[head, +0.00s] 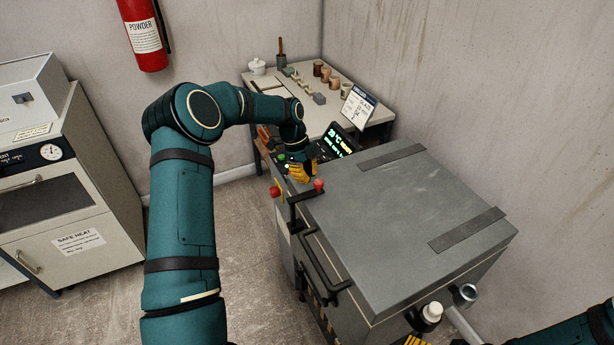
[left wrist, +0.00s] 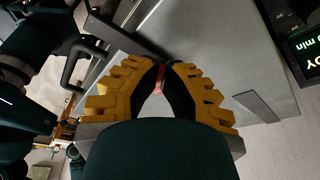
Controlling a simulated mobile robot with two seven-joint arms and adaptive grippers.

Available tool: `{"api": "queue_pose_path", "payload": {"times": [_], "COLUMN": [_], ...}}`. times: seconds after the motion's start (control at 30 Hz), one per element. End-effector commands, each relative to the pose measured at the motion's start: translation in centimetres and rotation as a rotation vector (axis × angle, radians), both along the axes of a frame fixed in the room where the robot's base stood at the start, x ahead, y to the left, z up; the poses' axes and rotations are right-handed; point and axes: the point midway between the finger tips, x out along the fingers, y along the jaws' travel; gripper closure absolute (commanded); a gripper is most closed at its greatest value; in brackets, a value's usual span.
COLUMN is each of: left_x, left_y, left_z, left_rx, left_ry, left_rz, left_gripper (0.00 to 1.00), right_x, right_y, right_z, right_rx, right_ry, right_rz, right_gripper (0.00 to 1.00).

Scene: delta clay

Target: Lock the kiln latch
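The kiln (head: 390,220) is a grey box with a flat lid at the right of the head view. Its latch (head: 300,196) is a black lever at the lid's front left corner, with a red knob (head: 319,185) at its end. My left gripper (head: 303,175) is just behind and left of the knob, its yellow fingers pointing down. In the left wrist view the red knob (left wrist: 160,76) shows in the narrow gap between the fingertips; a firm grip is not visible. My right gripper (head: 417,341) is mostly cut off at the bottom edge.
A black handle (head: 322,268) juts from the kiln's front. A lit display (head: 335,142) and red button (head: 275,191) sit near the left gripper. A worktable (head: 260,82) with pots stands behind. A white cabinet (head: 75,205) is at left; floor between is clear.

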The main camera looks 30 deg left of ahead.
Motion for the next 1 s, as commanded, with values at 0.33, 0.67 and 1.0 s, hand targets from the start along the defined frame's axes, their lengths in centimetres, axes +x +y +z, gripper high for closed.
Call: {"api": "queue_pose_path", "payload": {"times": [0.33,0.67,1.0], "left_x": [0.1,0.1,0.0], "left_y": [2.0,3.3,3.4], "left_z": [6.4,10.4,10.8], "left_rx": [0.002,0.000,-0.001], "left_ry": [-0.005,-0.001,0.000], "left_rz": [0.001,0.000,0.000], "left_gripper": [1.00,1.00,1.00], "right_x": [0.0,0.0,0.0], "right_y": [0.0,0.0,0.0], "right_z": [0.0,0.0,0.0], "right_rx": [0.000,0.000,0.000], "right_ry": [0.000,0.000,0.000], "right_rz": [0.000,0.000,0.000], "right_gripper": [0.00,0.00,0.00]}}
